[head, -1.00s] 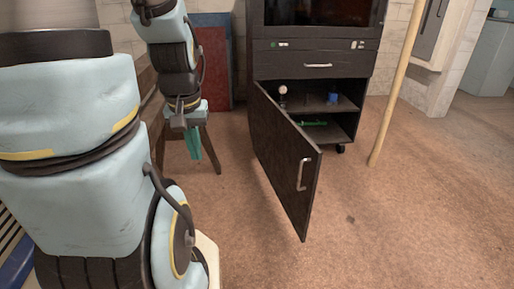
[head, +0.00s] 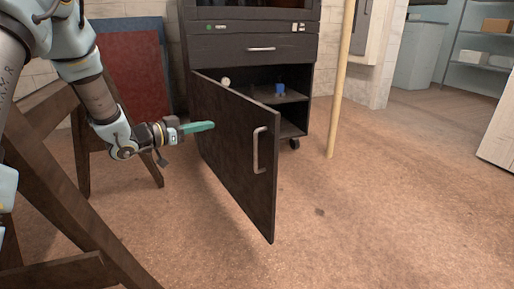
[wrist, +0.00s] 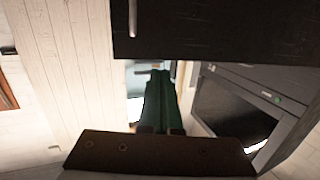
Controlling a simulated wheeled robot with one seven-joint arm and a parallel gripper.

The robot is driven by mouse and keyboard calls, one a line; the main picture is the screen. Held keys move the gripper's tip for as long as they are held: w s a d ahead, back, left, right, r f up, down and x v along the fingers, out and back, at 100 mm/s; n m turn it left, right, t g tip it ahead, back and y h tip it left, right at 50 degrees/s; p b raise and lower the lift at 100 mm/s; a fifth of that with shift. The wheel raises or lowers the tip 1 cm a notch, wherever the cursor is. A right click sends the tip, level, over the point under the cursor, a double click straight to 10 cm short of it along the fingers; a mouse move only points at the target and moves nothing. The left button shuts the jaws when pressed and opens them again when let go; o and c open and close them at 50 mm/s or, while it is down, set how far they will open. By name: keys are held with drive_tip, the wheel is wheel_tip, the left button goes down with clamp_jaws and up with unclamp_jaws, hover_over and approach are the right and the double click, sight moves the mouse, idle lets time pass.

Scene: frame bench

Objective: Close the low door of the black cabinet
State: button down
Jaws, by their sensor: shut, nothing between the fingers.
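The black cabinet (head: 250,27) stands at the back in the head view. Its low door (head: 232,137) is hinged on the left and stands wide open, its free edge towards me. A pale bar handle (head: 259,150) is on its outer face, near the free edge. My gripper (head: 212,126) is shut and empty, pointing right. Its green fingers overlap the door's outer face near the hinge side; I cannot tell whether they touch it. The fingers (wrist: 162,100) also show together in the wrist view, below a dark panel with a handle.
Wooden trestle legs (head: 75,190) stand at the left, close to my arm. A pole (head: 342,80) leans right of the cabinet. Small items, including a blue one (head: 280,89), sit on the cabinet's shelf. The floor right of the door is clear.

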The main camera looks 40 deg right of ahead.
drive_tip(key=s+d+f+m+g+b, duration=0.1)
drive_tip(key=s+d+f+g, duration=0.1)
drive_tip(key=s+g, duration=0.1)
drive_tip(key=b, duration=0.2)
approach(267, 122)
drive_tip(key=shift+m+h, duration=0.3)
drive_tip(key=d, duration=0.4)
drive_tip(key=s+d, duration=0.1)
drive_tip(key=d, duration=0.1)
drive_tip(key=shift+d+f, duration=0.35)
drive_tip(key=shift+d, duration=0.1)
